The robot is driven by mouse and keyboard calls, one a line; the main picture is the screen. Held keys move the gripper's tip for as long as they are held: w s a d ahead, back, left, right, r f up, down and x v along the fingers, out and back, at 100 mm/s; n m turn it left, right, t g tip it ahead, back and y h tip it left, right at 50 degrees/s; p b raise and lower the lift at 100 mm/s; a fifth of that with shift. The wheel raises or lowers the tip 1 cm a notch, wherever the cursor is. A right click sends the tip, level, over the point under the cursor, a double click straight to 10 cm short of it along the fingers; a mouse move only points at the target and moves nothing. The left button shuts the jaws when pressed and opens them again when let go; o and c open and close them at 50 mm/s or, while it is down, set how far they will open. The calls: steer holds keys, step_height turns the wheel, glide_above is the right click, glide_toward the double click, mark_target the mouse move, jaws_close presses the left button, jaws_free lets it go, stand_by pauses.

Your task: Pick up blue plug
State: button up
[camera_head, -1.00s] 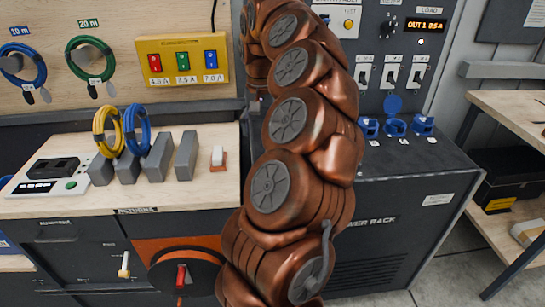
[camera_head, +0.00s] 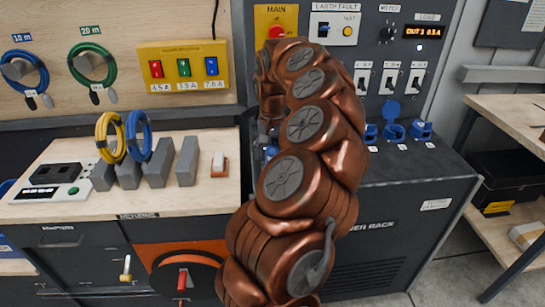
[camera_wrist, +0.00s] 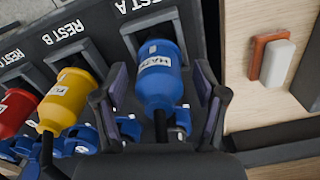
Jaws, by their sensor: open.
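The blue plug (camera_wrist: 160,75) sits in a dark holder beside the "REST A" lettering in the wrist view, with a white label on its body and a dark cable running toward the camera. My gripper (camera_wrist: 162,78) is open, with one finger on each side of the blue plug. I cannot tell whether either finger touches it. In the head view my arm covers most of this spot, and only a small blue patch shows beside it.
A yellow plug (camera_wrist: 68,98) and a red plug (camera_wrist: 17,112) sit in neighbouring holders to the left. Blue sockets (camera_wrist: 128,127) lie close below the plugs. A red-and-white switch (camera_wrist: 272,60) is on the wooden top at right. Grey blocks (camera_head: 187,160) stand on the bench.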

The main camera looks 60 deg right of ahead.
steer(key=shift+f, duration=0.65)
steer(key=c, duration=1.3)
steer(key=shift+r, duration=0.1)
steer(key=shift+c, duration=0.2)
